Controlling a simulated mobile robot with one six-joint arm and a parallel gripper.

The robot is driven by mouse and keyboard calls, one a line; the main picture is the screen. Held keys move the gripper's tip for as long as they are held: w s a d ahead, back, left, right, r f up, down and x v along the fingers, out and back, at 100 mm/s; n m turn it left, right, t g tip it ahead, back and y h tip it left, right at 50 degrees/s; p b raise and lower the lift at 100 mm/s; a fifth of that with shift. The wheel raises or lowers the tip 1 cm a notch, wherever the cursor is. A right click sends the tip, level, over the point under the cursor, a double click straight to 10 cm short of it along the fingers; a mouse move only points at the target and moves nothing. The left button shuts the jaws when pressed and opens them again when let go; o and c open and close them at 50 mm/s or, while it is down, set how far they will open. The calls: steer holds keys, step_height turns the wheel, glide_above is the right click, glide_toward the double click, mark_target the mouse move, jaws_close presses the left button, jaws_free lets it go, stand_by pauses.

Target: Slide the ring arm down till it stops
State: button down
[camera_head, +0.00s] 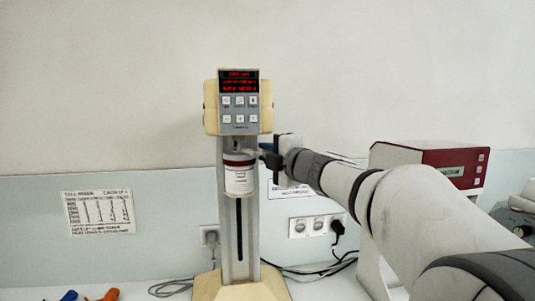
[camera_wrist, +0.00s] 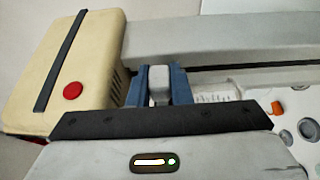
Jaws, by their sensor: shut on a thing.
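The mill's column (camera_head: 228,250) stands upright with a dark slot, under a cream head (camera_head: 211,108) with a red display. A white labelled jar (camera_head: 240,182) with a dark red rim sits at the column's front, high up below the head. My gripper (camera_head: 268,155) is at the right of the jar's top. In the wrist view its blue fingers (camera_wrist: 159,87) are shut on a pale grey piece (camera_wrist: 159,78), which I take to be the ring arm's end. The rest of the ring arm is hidden. The cream head (camera_wrist: 85,75) with a red button is close to the fingers.
A red and white instrument (camera_head: 405,155) stands to the right behind my arm. Sockets (camera_head: 318,225) and cables lie behind the column. Blue and orange items (camera_head: 105,295) lie at the lower left. The slot below the jar looks clear.

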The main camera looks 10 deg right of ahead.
step_height(320, 180, down, 6)
steer(key=b, duration=0.5)
steer(key=shift+f, duration=0.1)
steer(key=c, duration=1.3)
jaws_free()
steer(key=v, duration=0.8)
steer(key=shift+w, duration=0.1)
